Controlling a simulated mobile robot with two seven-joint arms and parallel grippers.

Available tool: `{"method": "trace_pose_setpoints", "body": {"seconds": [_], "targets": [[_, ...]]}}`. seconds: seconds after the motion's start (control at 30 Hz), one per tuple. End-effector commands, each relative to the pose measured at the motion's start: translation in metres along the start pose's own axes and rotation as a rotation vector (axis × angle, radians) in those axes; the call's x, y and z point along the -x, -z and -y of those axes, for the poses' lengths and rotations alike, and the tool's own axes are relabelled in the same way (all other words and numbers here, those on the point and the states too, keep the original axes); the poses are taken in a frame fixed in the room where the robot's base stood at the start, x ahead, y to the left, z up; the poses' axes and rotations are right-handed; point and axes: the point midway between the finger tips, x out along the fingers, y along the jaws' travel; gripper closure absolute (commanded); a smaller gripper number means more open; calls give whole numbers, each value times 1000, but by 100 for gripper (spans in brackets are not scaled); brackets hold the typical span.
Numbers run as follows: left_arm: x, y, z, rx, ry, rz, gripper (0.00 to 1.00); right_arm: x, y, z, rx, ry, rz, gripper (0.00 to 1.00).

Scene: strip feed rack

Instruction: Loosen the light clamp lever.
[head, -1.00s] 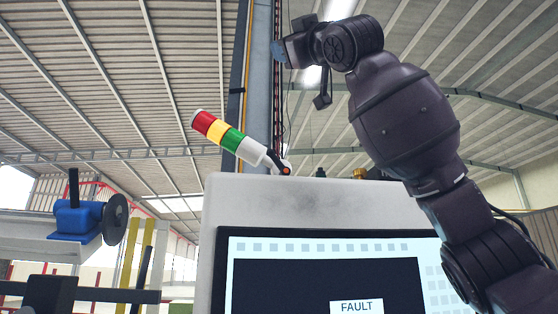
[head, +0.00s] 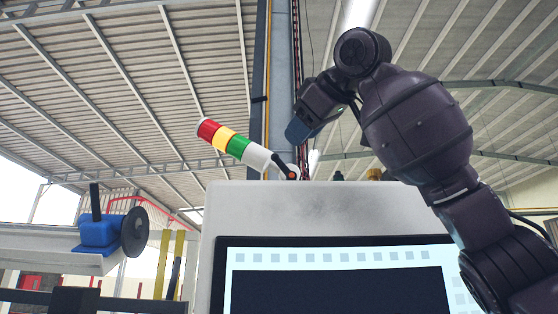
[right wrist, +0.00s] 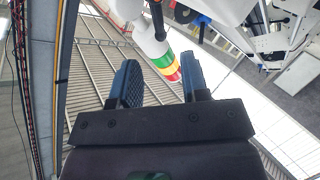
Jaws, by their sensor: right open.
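The signal light (head: 236,144), red, yellow, green and white, leans to the left from its mount on top of the white cabinet. The dark clamp lever (head: 283,166) is at the light's foot, beside a small orange part. My right gripper (head: 301,130) is above and slightly right of the lever, pointing down, apart from it. In the right wrist view my right gripper (right wrist: 160,76) is open and empty. There the light (right wrist: 166,64) appears in the gap between the fingers, and the dark lever (right wrist: 157,20) shows higher up. My left gripper is not in view.
The white cabinet (head: 320,210) with a screen (head: 340,285) fills the lower middle. A blue device with a dark disc (head: 98,232) stands on a pale beam at the left. A column with cables (head: 281,80) rises behind the light. A brass-coloured fitting (head: 374,174) is on the cabinet top.

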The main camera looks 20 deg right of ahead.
Motion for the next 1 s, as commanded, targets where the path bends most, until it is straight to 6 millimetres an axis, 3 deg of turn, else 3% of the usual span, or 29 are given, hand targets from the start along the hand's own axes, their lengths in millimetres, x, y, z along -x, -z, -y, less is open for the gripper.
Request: {"method": "trace_pose_setpoints", "body": {"seconds": [0.3, 0.5, 0.7, 1.0], "targets": [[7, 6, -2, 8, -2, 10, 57, -55, 1, -1, -1, 2, 3, 58], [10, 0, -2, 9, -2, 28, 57, -81, 1, -1, -1, 1, 0, 58], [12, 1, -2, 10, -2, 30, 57, -93, 0, 0, -1, 0, 0, 58], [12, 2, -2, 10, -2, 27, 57, -94, 0, 0, -1, -1, -1, 58]]}}
